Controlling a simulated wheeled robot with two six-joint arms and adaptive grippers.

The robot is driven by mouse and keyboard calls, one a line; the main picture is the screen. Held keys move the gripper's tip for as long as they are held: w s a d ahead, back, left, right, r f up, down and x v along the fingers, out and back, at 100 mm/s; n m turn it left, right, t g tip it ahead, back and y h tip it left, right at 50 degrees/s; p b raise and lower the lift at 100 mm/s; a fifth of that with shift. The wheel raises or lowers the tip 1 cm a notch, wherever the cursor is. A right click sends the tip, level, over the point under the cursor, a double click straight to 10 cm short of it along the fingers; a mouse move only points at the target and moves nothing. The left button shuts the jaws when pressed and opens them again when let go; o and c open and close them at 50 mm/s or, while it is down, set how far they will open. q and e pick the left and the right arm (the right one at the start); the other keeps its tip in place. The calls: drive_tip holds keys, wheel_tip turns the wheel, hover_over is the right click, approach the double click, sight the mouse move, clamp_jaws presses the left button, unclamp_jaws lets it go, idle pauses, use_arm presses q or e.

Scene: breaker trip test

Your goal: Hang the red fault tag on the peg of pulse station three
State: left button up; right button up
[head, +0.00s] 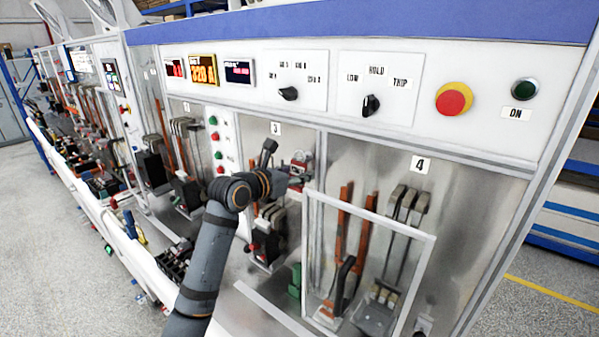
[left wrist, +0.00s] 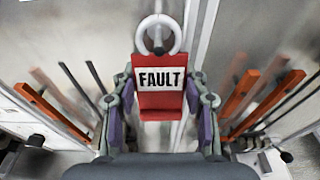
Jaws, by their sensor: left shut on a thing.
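The red fault tag (left wrist: 160,104) has a white FAULT label and a pale ring (left wrist: 178,36) at its top. My left gripper (left wrist: 160,92) is shut on the tag's sides and holds it upright, ring uppermost. A thin grey rod, seemingly the peg (left wrist: 158,38), shows within the ring's outline; I cannot tell whether it passes through the ring. In the head view my left gripper (head: 290,180) is at the panel, right of and below the number 3 sign (head: 275,128), with the red tag (head: 299,166) at its tip. The peg is not clear there. My right gripper is not in view.
Station 4 (head: 420,164) lies to the right, with a clear framed door (head: 428,262) and orange bars (head: 342,222) close to my left gripper. Dark breaker parts (head: 265,242) sit below it. Knobs and a red stop button (head: 454,100) line the panel above.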

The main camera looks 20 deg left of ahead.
use_arm(q)
drive_tip(key=shift+w+d+f, duration=0.25)
drive_tip(key=shift+w+f, duration=0.25)
drive_tip(key=shift+w, duration=0.2)
drive_tip(key=o, duration=1.1)
drive_tip(key=shift+s+r, duration=0.1)
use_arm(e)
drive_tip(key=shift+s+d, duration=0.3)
